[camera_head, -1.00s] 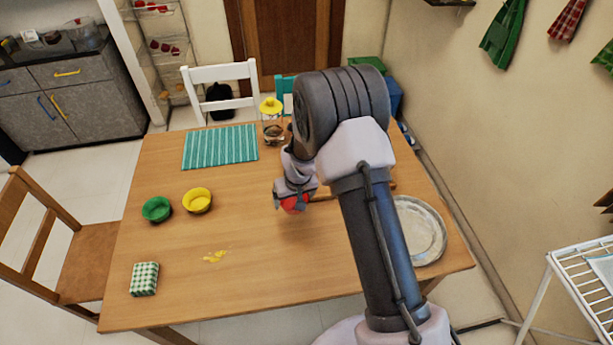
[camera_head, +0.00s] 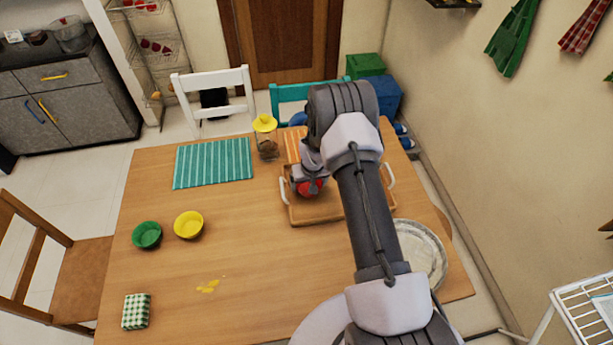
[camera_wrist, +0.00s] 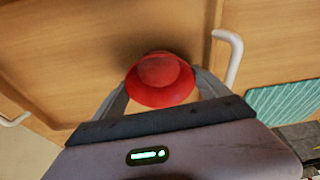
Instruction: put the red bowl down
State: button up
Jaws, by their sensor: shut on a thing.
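The red bowl (camera_head: 309,188) is at my gripper (camera_head: 311,184) over the left part of a wooden tray (camera_head: 312,219) with white handles. In the wrist view the red bowl (camera_wrist: 160,80) sits between the two grey fingers of my gripper (camera_wrist: 162,92), which are shut on it. I cannot tell whether the bowl touches the tray. My arm hides the tray's right part.
A green bowl (camera_head: 147,235) and a yellow bowl (camera_head: 188,225) stand to the left on the table. A jar with a yellow lid (camera_head: 266,140) stands behind the tray. A striped mat (camera_head: 213,163) lies back left, and a plate (camera_head: 425,252) is at right. The table's front middle is mostly clear.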

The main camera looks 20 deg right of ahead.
jog(key=shift+s+f, duration=0.25)
jog(key=shift+f, duration=0.05)
jog(key=shift+w+f, duration=0.1)
jog(key=shift+f, duration=0.1)
